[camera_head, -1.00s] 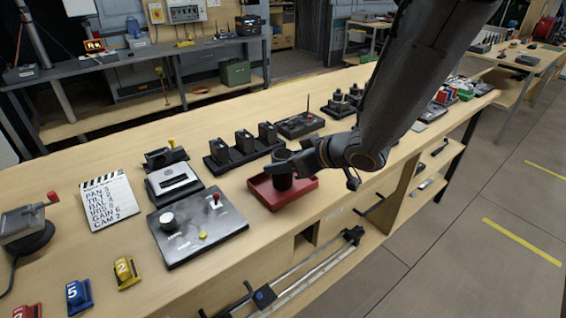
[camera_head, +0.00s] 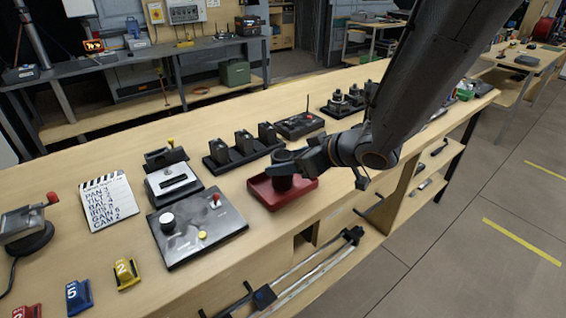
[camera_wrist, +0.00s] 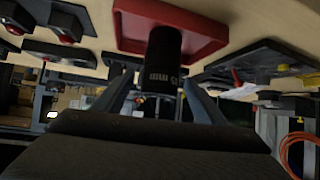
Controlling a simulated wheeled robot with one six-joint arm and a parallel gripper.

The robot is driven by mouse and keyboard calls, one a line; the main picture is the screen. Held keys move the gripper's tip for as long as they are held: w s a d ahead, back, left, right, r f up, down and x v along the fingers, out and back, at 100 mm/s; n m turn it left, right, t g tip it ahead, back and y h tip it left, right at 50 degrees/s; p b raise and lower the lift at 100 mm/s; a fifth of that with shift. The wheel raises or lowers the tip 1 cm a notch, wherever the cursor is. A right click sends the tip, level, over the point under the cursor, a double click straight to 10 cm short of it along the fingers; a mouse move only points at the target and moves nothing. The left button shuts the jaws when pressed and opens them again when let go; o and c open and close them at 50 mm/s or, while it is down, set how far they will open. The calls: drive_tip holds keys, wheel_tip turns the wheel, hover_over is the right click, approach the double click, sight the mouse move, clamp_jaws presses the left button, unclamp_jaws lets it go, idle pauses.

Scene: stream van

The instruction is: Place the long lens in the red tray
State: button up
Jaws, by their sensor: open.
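The long lens (camera_head: 282,182) is a dark upright cylinder standing in the red tray (camera_head: 298,194) near the bench's front edge. In the wrist view, the lens (camera_wrist: 162,62) shows white markings, and the red tray (camera_wrist: 207,42) is behind it. My gripper (camera_head: 300,160) is at the lens's right side in the head view and partly covers it. In the wrist view, the fingers of my gripper (camera_wrist: 158,98) are spread, one on each side of the lens, with visible gaps. The gripper is open and holds nothing.
A control panel (camera_head: 185,240) lies left of the tray. A rack with several black upright pieces (camera_head: 243,145) and a box with an antenna (camera_head: 300,124) stand behind it. A slate (camera_head: 107,200) is farther left. The bench's front edge is close to the tray.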

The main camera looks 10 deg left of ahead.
drive_tip(key=v, duration=0.9)
drive_tip(key=shift+s+d+r+p, duration=0.2)
drive_tip(key=shift+d+r+p, duration=0.1)
drive_tip(key=shift+p, duration=0.1)
drive_tip(key=w+d+f+m+t+h, duration=0.1)
drive_tip(key=w+d+f+m+h, duration=0.2)
drive_tip(key=d, duration=0.5)
drive_tip(key=w+d+f+m+t+h, duration=0.1)
drive_tip(key=d+m+h, duration=0.25)
drive_tip(key=d, duration=0.35)
drive_tip(key=s+d+f+m+g+h, duration=0.1)
drive_tip(key=s+d+f+m+g, duration=0.1)
drive_tip(key=s, duration=0.5)
drive_tip(key=s+d+f+m+g+h, duration=0.2)
drive_tip(key=s+d+m+g, duration=0.1)
drive_tip(key=s+d, duration=0.3)
drive_tip(key=shift+s+d+f+m+g, duration=0.35)
drive_tip(key=shift+s+g, duration=0.45)
drive_tip(key=shift+s, duration=0.25)
drive_tip(key=shift+c, duration=0.5)
